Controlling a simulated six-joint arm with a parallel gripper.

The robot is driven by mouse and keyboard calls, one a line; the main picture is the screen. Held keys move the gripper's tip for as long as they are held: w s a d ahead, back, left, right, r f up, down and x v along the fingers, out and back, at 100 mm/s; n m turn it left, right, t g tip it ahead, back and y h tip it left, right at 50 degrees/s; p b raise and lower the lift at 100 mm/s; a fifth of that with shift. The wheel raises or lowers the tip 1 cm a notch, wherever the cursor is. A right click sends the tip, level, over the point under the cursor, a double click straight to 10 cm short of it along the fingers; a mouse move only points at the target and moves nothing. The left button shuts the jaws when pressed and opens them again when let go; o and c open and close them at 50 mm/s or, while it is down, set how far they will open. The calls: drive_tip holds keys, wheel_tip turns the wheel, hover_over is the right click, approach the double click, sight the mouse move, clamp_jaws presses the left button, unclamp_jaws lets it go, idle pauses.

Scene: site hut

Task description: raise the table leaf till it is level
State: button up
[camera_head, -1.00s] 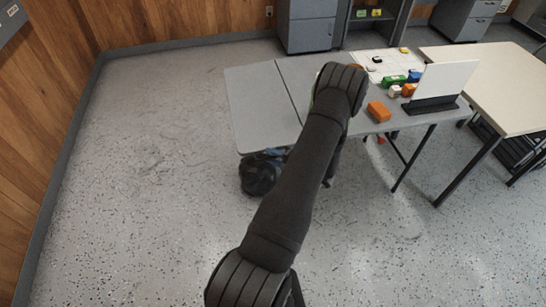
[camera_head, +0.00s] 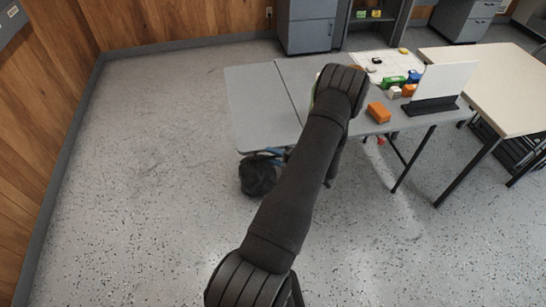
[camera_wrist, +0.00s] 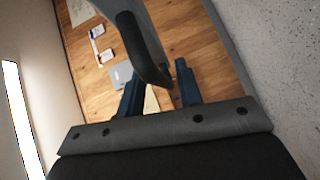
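The grey table leaf (camera_head: 258,100) is the left part of the grey table in the head view, beyond a dark seam. It looks level, or very nearly level, with the fixed top. My gripper (camera_head: 275,152) shows only in part, dark with blue fingers, at and below the leaf's near edge; my arm hides some of it. In the wrist view the blue fingers of my gripper (camera_wrist: 160,75) stand apart. A grey piece with a dark rounded edge, seemingly the leaf (camera_wrist: 143,45), reaches down to the fingertips. I cannot tell whether it touches them.
The fixed grey tabletop (camera_head: 352,118) holds an orange block (camera_head: 379,112), several small coloured items and an upright white panel (camera_head: 445,80). A beige table (camera_head: 500,95) stands at right. Grey cabinets (camera_head: 312,25) stand behind. The floor at left (camera_head: 150,150) is clear up to the wooden wall.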

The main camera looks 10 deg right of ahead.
drive_tip(key=v, duration=1.7)
drive_tip(key=shift+s+d, duration=0.1)
drive_tip(key=x, duration=1.7)
drive_tip(key=shift+f, duration=0.1)
